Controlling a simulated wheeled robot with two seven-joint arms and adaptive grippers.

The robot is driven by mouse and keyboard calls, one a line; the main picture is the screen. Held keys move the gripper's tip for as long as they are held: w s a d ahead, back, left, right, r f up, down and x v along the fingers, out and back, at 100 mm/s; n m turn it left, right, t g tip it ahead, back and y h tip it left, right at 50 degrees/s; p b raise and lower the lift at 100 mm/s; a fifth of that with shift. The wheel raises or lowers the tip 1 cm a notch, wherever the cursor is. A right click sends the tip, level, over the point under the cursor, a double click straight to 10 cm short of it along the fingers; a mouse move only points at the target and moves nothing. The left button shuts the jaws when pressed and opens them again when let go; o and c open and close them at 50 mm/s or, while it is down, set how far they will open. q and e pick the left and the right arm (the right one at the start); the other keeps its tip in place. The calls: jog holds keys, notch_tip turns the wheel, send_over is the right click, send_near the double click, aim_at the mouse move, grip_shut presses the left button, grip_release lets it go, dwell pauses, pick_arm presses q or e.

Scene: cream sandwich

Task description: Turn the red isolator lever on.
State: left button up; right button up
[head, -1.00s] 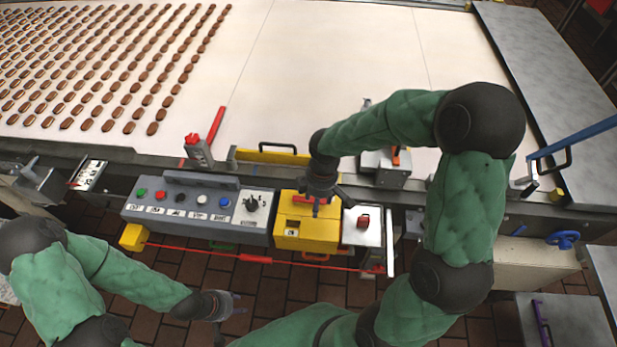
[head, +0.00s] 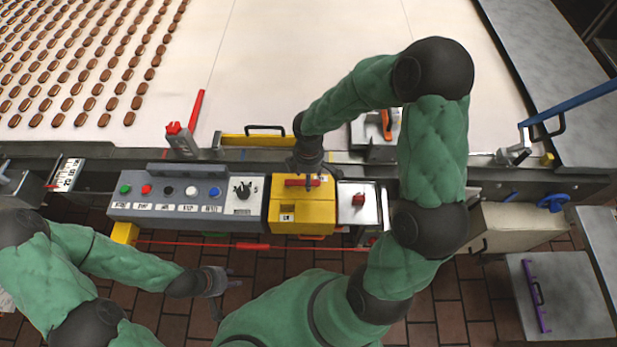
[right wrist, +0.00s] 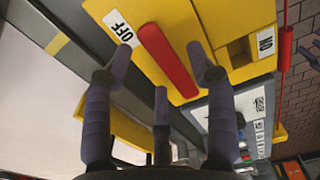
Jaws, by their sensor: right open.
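The red isolator lever (head: 302,182) lies across the top of a yellow box (head: 318,216) on the machine's front edge. My right gripper (head: 306,168) is over the box, coming from above. In the right wrist view its fingers (right wrist: 160,72) are open, with the lever showing between the tips; contact cannot be told. My left gripper (head: 226,290) is open and empty, low in front of the panel.
A grey panel with buttons and a black knob (head: 242,191) adjoins the box at left. A red switch (head: 358,200) on a white plate is close at right. A red cord (head: 200,245) runs below. The conveyor (head: 300,70) lies behind.

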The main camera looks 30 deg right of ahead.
jog(key=shift+f, duration=0.5)
grip_shut()
